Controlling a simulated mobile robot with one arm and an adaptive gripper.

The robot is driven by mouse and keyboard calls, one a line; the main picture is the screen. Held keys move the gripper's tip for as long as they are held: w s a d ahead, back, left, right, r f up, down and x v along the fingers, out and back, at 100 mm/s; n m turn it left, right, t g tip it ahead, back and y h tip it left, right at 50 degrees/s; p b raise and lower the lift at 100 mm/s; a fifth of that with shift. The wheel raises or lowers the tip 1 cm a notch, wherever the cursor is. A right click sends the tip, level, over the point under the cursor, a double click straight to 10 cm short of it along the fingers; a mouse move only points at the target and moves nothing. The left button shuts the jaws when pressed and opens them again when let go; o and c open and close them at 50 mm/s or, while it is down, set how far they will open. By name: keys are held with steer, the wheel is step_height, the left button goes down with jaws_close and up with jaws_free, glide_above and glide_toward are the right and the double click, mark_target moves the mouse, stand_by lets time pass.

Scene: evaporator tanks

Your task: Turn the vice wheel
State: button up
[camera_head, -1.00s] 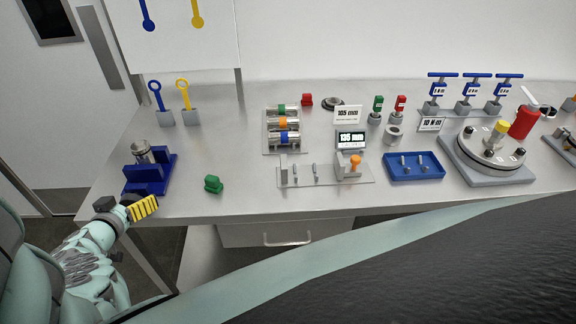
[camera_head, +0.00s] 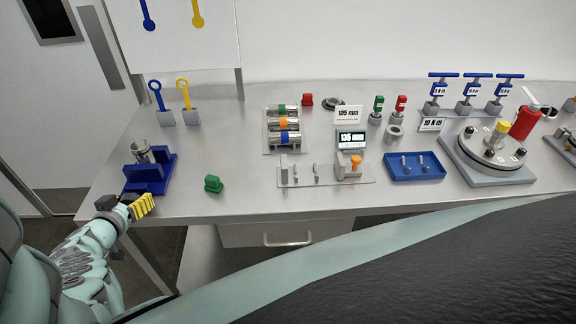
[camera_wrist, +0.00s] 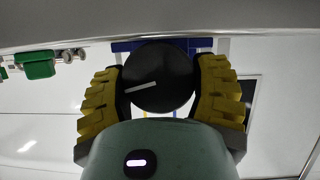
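The blue vice (camera_head: 150,178) stands at the left front of the bench, with a metal cylindrical part (camera_head: 143,153) in it. Its wheel is a round black disc (camera_wrist: 160,80) with a white line on its face, seen in the wrist view. The line tilts slightly, its right end higher. My gripper (camera_wrist: 160,85) has its yellow ribbed fingers on both sides of the wheel, and their dark inner faces appear to touch its rim. In the head view my gripper (camera_head: 124,205) is at the bench's front edge, and the wheel is hidden by it.
A green block (camera_head: 213,184) lies right of the vice. Blue and yellow ring-topped tools (camera_head: 157,96) stand behind it. A fixture with a display (camera_head: 350,140), a blue tray (camera_head: 413,166) and a round flanged lid (camera_head: 490,150) are further right. Bare bench lies around the green block.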

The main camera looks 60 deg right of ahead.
steer(key=c, duration=0.4)
steer(key=shift+f+b, duration=0.2)
steer(key=shift+b, duration=0.4)
steer(key=shift+w+f+n+b, duration=0.15)
steer(key=shift+n+b, duration=0.15)
steer(key=shift+b, duration=0.65)
steer(key=shift+r+g+b, duration=0.2)
steer(key=shift+g+b, duration=0.1)
steer(key=shift+b, duration=0.4)
steer(key=shift+r+n, duration=0.2)
steer(key=shift+n, duration=0.1)
steer(key=o, duration=1.2)
steer(key=shift+s+a, duration=0.1)
steer(key=shift+s, duration=0.1)
steer(key=v, duration=1.1)
steer(key=shift+a, duration=0.4)
